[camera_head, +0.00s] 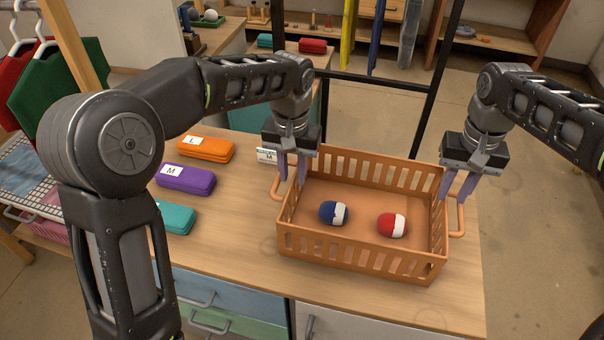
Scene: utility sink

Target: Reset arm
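My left gripper (292,167) points down at the left end of an orange slatted basket (350,245). Its purple fingers are apart, near the left handle. My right gripper (459,186) points down at the basket's right end, near the right handle (457,217). Its purple fingers are also apart. I cannot tell whether either handle lies between the fingers. Inside the basket lie a blue and white ball (333,213) and a red and white ball (392,225), apart from each other. The basket stands flat on the wooden table.
Left of the basket lie an orange case (205,149) marked L, a purple case (186,180) marked M and a teal case (177,218). A small label card (267,155) stands behind my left gripper. A dark frame rises behind the table. The front table strip is clear.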

